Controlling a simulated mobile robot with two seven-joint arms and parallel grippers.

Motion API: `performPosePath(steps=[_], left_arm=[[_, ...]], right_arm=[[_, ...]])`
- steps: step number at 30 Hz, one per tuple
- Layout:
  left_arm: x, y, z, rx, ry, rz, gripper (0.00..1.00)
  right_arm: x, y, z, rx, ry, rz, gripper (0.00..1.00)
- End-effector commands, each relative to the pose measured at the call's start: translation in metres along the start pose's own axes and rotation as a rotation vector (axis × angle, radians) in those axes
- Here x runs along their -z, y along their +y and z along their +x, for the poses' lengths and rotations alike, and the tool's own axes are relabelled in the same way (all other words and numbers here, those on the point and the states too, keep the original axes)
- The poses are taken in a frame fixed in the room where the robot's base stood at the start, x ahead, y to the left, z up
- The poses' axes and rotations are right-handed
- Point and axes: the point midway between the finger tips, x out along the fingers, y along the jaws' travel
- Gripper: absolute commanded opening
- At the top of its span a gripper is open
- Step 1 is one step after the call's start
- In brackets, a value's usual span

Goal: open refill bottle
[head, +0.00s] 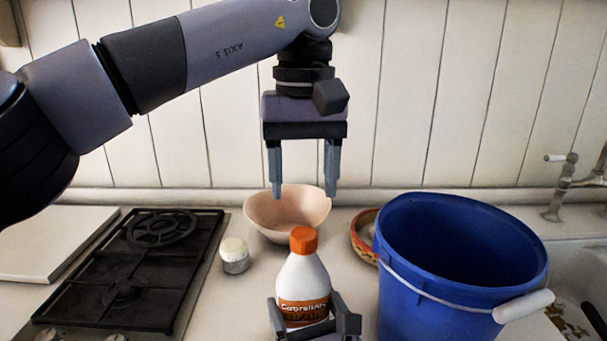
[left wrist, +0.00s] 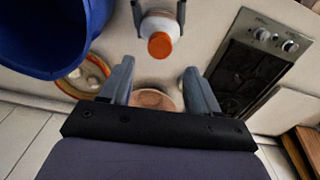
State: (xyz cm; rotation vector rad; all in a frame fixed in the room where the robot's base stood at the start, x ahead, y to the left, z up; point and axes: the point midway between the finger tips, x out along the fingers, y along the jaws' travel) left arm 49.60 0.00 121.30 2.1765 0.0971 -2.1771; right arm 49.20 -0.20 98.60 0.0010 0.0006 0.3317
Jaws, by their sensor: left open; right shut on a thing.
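The refill bottle (head: 303,277) is white with an orange cap (head: 303,240) and an orange-brown label. It stands upright at the front of the counter, cap on. My right gripper (head: 308,328) is shut around its lower body. My left gripper (head: 304,194) is open and empty, pointing down above and behind the bottle, over the bowl. In the left wrist view, the orange cap (left wrist: 160,45) shows beyond and between the fingertips of my left gripper (left wrist: 158,78), apart from them.
A pink bowl (head: 288,212) stands behind the bottle. A large blue bucket (head: 440,290) with a white handle is close on the right, partly hiding a patterned dish (head: 362,238). A small white-lidded jar (head: 235,255) and a gas hob (head: 140,265) are left.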

Motion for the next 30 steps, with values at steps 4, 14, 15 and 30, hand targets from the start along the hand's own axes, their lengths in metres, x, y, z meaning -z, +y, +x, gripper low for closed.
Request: performPosePath(steps=[4, 14, 15, 30], left_arm=[[0.000, 0.000, 0.000, -0.001, -0.001, 0.217, 0.61], [0.000, 0.000, 0.001, -0.001, 0.000, 0.471, 0.61], [0.000, 0.000, 0.003, -0.001, 0.000, 0.479, 0.61], [0.001, -0.001, 0.068, 0.000, -0.001, 0.480, 0.61]], right_arm=[[0.000, 0.000, 0.000, 0.000, 0.000, 0.000, 0.06], [0.000, 0.000, 0.000, 0.000, 0.000, 0.000, 0.06], [0.000, 0.000, 0.000, 0.000, 0.000, 0.000, 0.06], [0.000, 0.000, 0.000, 0.000, 0.000, 0.000, 0.06]])
